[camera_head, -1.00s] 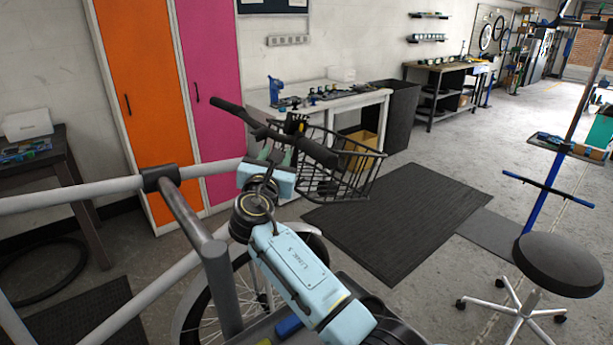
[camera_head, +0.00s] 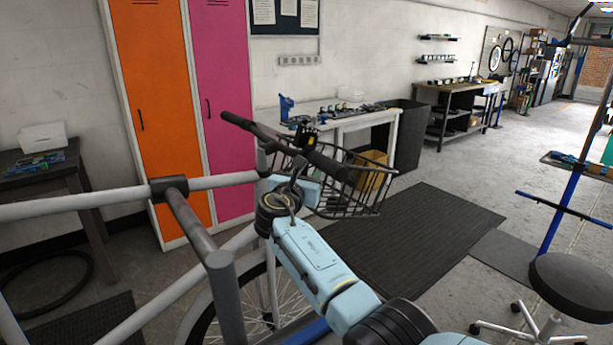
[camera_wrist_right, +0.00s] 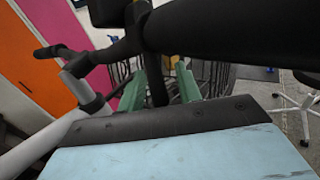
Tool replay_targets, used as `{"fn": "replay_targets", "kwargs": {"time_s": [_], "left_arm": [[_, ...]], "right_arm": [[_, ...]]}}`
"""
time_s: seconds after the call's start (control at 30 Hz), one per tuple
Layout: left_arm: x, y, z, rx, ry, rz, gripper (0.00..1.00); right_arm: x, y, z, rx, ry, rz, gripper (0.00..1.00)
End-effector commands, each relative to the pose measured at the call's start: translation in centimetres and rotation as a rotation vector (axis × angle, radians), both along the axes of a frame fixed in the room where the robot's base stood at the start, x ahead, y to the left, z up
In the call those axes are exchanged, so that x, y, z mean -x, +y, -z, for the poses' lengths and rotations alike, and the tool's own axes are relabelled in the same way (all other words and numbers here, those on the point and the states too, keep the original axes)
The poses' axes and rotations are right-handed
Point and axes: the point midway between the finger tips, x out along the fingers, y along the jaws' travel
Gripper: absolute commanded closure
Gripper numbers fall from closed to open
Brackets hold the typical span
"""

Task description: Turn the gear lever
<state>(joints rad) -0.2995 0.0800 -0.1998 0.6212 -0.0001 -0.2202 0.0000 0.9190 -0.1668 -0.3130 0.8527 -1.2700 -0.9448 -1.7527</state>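The bike's handlebar has black grips; the near grip (camera_head: 331,166) and far grip (camera_head: 238,121) show in the head view. The near grip crosses the top of the right wrist view (camera_wrist_right: 230,35). A dark bar, possibly the gear lever (camera_wrist_right: 156,84), hangs below the handlebar there; I cannot be sure it is the lever. My right gripper (camera_wrist_right: 162,86) is just under the handlebar, its two green fingers apart on either side of this bar. Contact cannot be made out. In the head view its fingers are mostly hidden. My left gripper is out of view.
A black wire basket (camera_head: 345,205) sits at the bike's front. A grey tubular stand frame (camera_head: 100,200) stands close on the left. Orange (camera_head: 160,90) and pink (camera_head: 222,70) lockers are behind. A black stool (camera_head: 572,287) stands at right; the floor mat (camera_head: 400,240) is clear.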

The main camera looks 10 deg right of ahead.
Motion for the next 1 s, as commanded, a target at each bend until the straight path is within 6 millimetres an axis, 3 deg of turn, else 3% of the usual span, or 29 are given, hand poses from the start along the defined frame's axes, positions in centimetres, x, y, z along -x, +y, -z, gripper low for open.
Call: {"fn": "replay_targets", "kwargs": {"time_s": [0.2,0.47,0.77,1.0], "left_arm": [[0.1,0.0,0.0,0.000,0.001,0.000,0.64],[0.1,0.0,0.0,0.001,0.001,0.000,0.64],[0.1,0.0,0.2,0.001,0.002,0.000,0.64],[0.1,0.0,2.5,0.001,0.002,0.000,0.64]], "right_arm": [[0.0,0.0,0.0,0.000,0.000,0.000,0.66],[0.0,0.0,0.0,0.000,0.000,0.000,1.00],[0.0,-0.1,0.1,0.008,-0.003,0.000,1.00],[-0.4,-1.1,0.4,0.165,-0.066,0.001,1.00]]}}
